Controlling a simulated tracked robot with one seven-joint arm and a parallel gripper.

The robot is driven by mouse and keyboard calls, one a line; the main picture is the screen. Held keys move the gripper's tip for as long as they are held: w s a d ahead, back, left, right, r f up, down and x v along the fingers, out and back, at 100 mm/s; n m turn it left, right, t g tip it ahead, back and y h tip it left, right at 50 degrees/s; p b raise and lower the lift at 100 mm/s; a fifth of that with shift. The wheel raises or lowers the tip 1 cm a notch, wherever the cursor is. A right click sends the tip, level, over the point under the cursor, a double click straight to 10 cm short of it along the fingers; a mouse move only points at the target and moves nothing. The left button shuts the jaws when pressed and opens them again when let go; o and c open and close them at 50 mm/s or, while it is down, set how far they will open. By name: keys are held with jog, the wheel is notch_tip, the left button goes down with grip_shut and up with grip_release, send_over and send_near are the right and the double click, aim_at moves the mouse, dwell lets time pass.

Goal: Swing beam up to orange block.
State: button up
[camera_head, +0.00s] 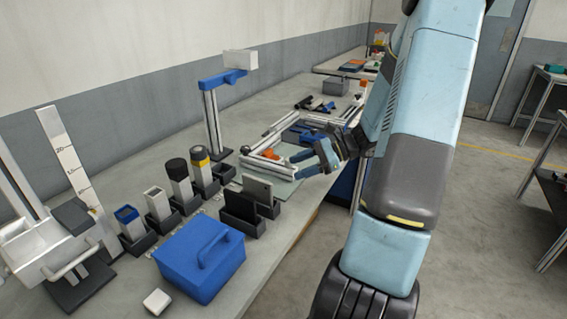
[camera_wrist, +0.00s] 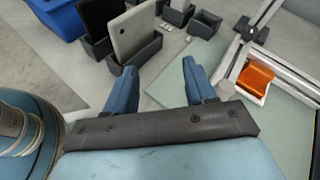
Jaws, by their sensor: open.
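The orange block (camera_head: 268,153) sits at the near corner of an aluminium-profile frame on the long table. In the wrist view the orange block (camera_wrist: 257,80) lies to the right of my fingers, in a pale holder between two metal bars. One bar (camera_wrist: 289,73) runs past its far side, and another bar (camera_wrist: 236,50) rises diagonally to its left. I cannot tell which bar is the swinging beam. My gripper (camera_head: 299,166) is open and empty above the pale mat, close to the frame. Its two blue fingers also show in the wrist view (camera_wrist: 160,73), apart from the bars and block.
Dark holders with upright plates (camera_head: 240,208) stand left of the mat, near a blue lidded box (camera_head: 190,270). A blue-armed post (camera_head: 212,125) rises behind the frame. Several capped blocks stand in a row along the table. Open floor lies to the right.

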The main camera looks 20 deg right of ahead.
aim_at(283, 166)
jog(key=d+f+m+t, duration=0.1)
jog(key=d+m+t, duration=0.1)
jog(key=d, duration=0.1)
jog(key=w+d+f+m+t, duration=0.1)
jog(key=d+f+m+t, duration=0.1)
jog(key=d+m, duration=0.1)
jog(key=w+d+f+m+t+y, duration=0.1)
jog(key=d+f+m+t, duration=0.1)
jog(key=d+t, duration=0.1)
jog(key=shift+w+d, duration=0.2)
jog(key=shift+d, duration=0.15)
jog(key=x, duration=1.3)
jog(key=shift+w+a, duration=0.25)
jog(key=shift+w, duration=0.05)
grip_shut()
